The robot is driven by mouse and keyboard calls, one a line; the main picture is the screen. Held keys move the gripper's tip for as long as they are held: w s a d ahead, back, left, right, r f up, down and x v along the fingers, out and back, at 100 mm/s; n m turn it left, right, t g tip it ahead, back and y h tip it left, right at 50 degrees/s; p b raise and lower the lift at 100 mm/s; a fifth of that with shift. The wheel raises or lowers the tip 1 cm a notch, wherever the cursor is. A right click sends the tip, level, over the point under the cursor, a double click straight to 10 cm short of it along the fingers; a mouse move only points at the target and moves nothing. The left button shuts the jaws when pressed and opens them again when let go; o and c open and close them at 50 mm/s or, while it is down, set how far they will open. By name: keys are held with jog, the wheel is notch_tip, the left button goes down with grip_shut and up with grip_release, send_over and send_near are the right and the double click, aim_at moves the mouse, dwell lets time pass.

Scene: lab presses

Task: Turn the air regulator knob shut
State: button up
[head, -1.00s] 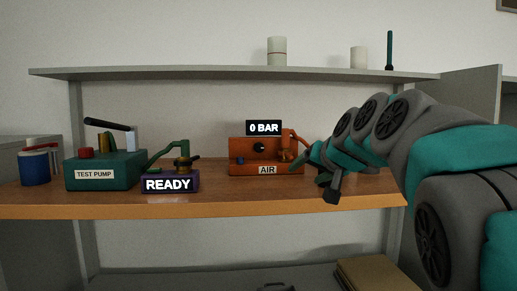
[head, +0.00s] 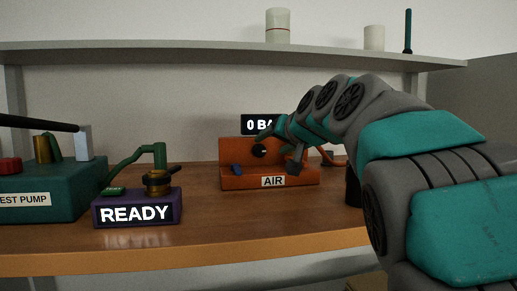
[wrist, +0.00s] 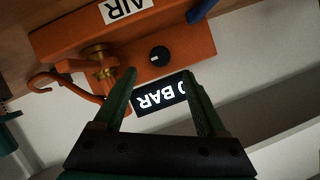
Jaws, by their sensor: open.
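The orange air unit (head: 229,155) with an AIR label stands on the wooden shelf. Its round black knob (head: 259,150) is on the upright face, partly crowded by my gripper in the head view. In the wrist view the knob (wrist: 159,56) shows a light pointer mark and lies just beyond my fingertips, roughly centred between them. My gripper (wrist: 159,78) is open and empty, its two green fingers apart. In the head view my gripper (head: 281,143) is in front of the unit. The 0 BAR display (wrist: 162,101) shows between the fingers; my arm hides part of it in the head view.
A brass fitting (wrist: 98,55) with an orange hose (wrist: 62,90) sits beside the knob. A small blue lever (head: 236,171) is on the unit's other side. The purple READY block (head: 165,212) and green test pump (head: 50,180) stand left. Bare shelf lies in front.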

aim_at(261, 150)
jog(key=x, duration=0.7)
jog(key=shift+w+f, duration=0.1)
jog(key=shift+c, duration=0.4)
grip_shut()
